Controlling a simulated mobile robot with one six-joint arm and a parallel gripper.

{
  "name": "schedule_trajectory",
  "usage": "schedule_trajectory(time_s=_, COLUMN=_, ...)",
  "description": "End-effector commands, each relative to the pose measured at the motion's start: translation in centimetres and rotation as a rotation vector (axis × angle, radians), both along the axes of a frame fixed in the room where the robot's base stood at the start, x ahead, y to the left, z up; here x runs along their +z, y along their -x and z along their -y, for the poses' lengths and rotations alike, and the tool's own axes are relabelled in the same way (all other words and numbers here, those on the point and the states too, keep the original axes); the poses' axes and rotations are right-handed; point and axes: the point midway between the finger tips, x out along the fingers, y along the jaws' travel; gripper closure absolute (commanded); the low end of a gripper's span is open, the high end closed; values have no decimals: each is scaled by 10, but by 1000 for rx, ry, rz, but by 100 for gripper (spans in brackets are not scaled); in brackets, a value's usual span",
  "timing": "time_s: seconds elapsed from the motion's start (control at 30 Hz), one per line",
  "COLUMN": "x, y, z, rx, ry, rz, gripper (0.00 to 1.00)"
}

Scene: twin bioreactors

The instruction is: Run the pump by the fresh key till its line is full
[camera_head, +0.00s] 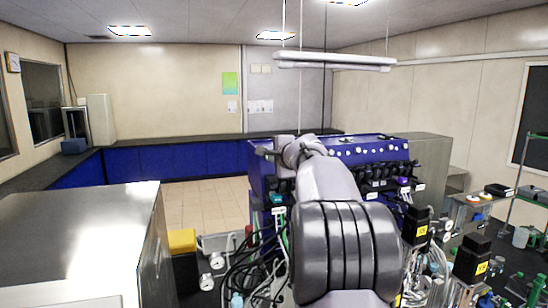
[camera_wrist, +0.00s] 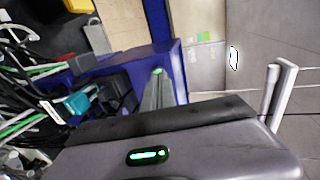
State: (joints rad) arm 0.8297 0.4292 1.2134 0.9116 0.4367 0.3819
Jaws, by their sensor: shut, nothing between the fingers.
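A blue bioreactor console (camera_head: 368,147) stands behind my arm in the head view, with a row of pale knobs on top and a row of black pump-like units (camera_head: 385,178) on its front. I cannot tell which is the pump of the task. The fresh key and the pump's line cannot be made out; my arm covers the console's left and middle front. My gripper shows in the wrist view (camera_wrist: 158,90), its fingers shut and empty, pointing toward the console's blue side panel (camera_wrist: 172,62). No contact with a key can be seen.
A teal connector (camera_wrist: 75,103) and tangled cables lie left in the wrist view. In the head view, a steel cabinet (camera_head: 85,235) stands at front left and a yellow box (camera_head: 182,241) beside it. Bottles and black units crowd the right. The tiled floor (camera_head: 205,203) is clear.

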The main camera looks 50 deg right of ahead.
Motion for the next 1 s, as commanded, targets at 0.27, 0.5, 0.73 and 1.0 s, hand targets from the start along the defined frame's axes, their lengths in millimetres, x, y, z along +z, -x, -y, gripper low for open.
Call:
schedule_trajectory(time_s=0.27, x=-2, y=-7, z=4, rx=0, ry=0, rz=0, gripper=100)
schedule_trajectory(time_s=0.5, x=-4, y=-13, z=7, rx=1, ry=0, rz=0, gripper=100)
schedule_trajectory(time_s=0.73, x=-6, y=-18, z=9, rx=1, ry=0, rz=0, gripper=100)
schedule_trajectory(time_s=1.0, x=-5, y=-12, z=7, rx=0, ry=2, rz=1, gripper=100)
